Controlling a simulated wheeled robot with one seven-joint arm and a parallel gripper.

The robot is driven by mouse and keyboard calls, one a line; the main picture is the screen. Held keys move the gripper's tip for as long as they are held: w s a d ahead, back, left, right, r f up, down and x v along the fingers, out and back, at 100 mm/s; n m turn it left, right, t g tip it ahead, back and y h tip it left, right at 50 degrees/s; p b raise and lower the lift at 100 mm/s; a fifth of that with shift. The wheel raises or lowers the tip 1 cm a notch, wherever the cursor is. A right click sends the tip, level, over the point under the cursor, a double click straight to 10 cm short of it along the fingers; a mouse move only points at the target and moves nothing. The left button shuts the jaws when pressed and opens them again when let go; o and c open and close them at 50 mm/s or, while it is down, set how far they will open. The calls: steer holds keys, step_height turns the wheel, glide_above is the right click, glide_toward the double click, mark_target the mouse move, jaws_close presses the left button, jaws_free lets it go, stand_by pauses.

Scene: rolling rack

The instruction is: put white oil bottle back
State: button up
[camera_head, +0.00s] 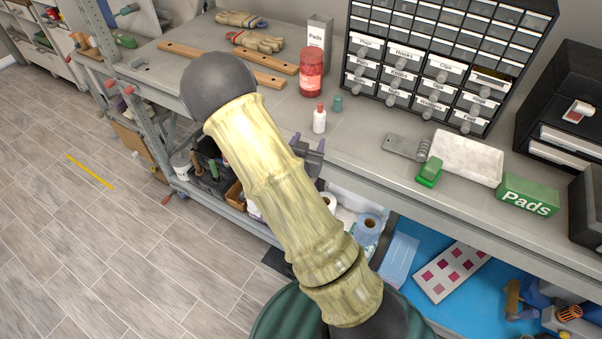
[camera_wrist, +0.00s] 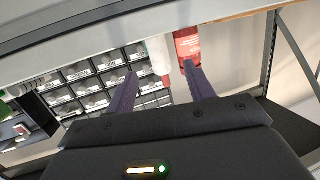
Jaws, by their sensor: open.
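The white oil bottle (camera_head: 320,120) is small, with a red cap, and stands upright on the grey workbench (camera_head: 350,160) near its front edge. My gripper (camera_head: 310,148) is at the bench's front edge, just in front of the bottle, partly hidden by my arm. In the wrist view, which is upside down, the purple fingers of my gripper (camera_wrist: 161,72) are open and empty. The white bottle (camera_wrist: 157,50) shows between the fingertips, apparently just beyond them. I cannot tell the exact gap.
A red jar (camera_head: 312,72) and a small teal bottle (camera_head: 338,103) stand behind the white bottle. A labelled drawer cabinet (camera_head: 432,68) stands at the back. A white tray (camera_head: 466,157) and green Pads box (camera_head: 528,194) are at right. Gloves (camera_head: 257,41) and wooden bars lie at left.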

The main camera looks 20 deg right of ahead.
steer(key=s+a+n+g+y, duration=0.3)
steer(key=s+a+g+y, duration=0.2)
steer(key=a+y, duration=0.25)
steer(key=s+a+r+n+g+y, duration=0.1)
steer(key=s+r+n+g, duration=0.1)
steer(key=s, duration=0.4)
steer(key=s+a+r+n+g+y, duration=0.1)
steer(key=s+r+n+g, duration=0.1)
steer(key=s, duration=0.5)
steer(key=shift+a+r+n+g, duration=0.2)
steer(key=shift+r+n+g, duration=0.2)
steer(key=shift+r+n, duration=0.25)
steer(key=shift+d+y, duration=0.1)
steer(key=shift+y, duration=0.15)
